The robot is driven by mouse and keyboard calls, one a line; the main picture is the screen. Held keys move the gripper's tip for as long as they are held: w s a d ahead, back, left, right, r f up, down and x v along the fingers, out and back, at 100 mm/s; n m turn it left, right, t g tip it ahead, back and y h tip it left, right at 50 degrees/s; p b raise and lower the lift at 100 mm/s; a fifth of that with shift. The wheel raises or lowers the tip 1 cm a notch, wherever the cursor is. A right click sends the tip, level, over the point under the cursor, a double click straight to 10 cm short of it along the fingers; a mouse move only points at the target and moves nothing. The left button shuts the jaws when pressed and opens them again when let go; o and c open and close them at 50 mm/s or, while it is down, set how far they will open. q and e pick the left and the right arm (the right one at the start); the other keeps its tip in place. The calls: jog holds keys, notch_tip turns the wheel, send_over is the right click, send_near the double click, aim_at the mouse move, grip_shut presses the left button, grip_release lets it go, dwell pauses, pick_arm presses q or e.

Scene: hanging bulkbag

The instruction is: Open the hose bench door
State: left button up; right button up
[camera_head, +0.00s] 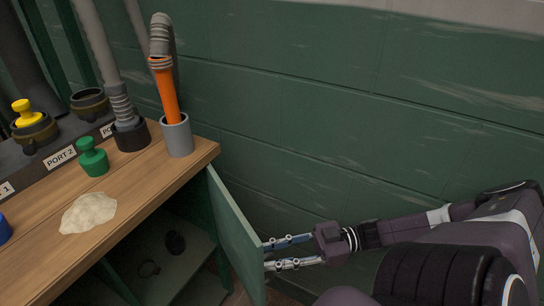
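The hose bench door (236,240) is a green panel under the right end of the wooden bench (150,200). It stands swung open, and the shelf space behind it shows. My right gripper (267,255) reaches in from the right, with its two fingers spread apart and their tips at the door's free edge. I cannot tell whether the tips touch the door. My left gripper is not in view.
On the bench are a green plug (93,158), a pale powder pile (88,212) and a grey holder (178,136) with an orange-handled hose (165,90). A green block wall (320,120) stands behind.

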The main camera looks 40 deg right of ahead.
aim_at(240, 235)
jog(key=shift+r, duration=2.5)
jog(key=shift+c, duration=0.2)
